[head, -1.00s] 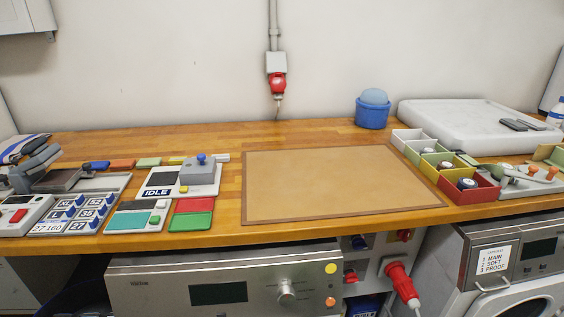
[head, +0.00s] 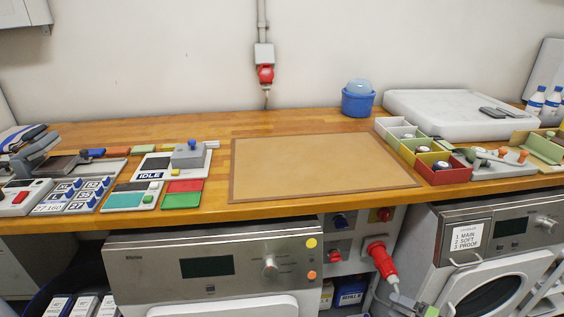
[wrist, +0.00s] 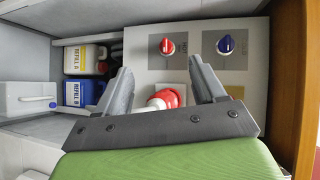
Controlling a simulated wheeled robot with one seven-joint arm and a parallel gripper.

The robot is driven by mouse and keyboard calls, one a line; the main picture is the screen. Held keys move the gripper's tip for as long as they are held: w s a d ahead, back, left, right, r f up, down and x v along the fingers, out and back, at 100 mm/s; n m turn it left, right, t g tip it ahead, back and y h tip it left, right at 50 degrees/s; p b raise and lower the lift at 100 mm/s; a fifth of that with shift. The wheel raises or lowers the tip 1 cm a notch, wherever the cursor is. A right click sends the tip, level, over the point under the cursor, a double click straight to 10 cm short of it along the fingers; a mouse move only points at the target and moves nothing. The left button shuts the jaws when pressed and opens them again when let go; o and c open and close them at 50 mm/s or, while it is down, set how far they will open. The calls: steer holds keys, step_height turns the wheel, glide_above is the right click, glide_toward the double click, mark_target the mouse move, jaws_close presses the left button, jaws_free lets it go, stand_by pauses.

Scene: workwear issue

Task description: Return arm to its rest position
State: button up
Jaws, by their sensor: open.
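In the wrist view my gripper (wrist: 162,82) is open, its two grey fingers spread apart with nothing held between them. It faces a grey panel (wrist: 192,62) under the counter that carries a red knob (wrist: 167,47) and a blue knob (wrist: 226,45). A red plug (wrist: 165,99) shows between the fingers, partly hidden by the gripper's dark crossbar; I cannot tell how far off it is. In the head view a small green and grey part of my arm shows at the bottom edge, right of the middle, below the red plug (head: 382,260).
Bottles marked REFILL (wrist: 84,92) stand in the shelf left of the panel. The wooden counter (head: 215,222) holds a bare tan mat (head: 320,167), colored bins (head: 443,172) and a blue tub (head: 358,103). Machines (head: 235,265) stand below on both sides.

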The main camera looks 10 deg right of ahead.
steer(key=w+a+r+n+g+h, duration=0.1)
steer(key=w+a+r+n+g, duration=0.3)
steer(key=r, duration=0.3)
steer(key=w+a+r+n+g, duration=0.2)
steer(key=a+r+g, duration=0.2)
steer(key=a+r, duration=0.25)
steer(key=s+a+r+n+g+h, duration=0.2)
steer(key=s+a+r+h, duration=0.15)
steer(key=a+r, duration=0.65)
steer(key=s+a+r+n+h, duration=0.2)
steer(key=s+a+r+h, duration=0.1)
steer(key=s+a+r, duration=0.4)
steer(key=s+r+t+h, duration=0.2)
steer(key=s+r+t, duration=0.15)
steer(key=s, duration=1.25)
step_height(320, 180, up, 17)
steer(key=p, duration=1.7)
steer(key=shift+w+a+r+g, duration=0.25)
steer(key=shift+w+g, duration=0.1)
steer(key=shift+w, duration=0.1)
steer(key=shift+y, duration=0.25)
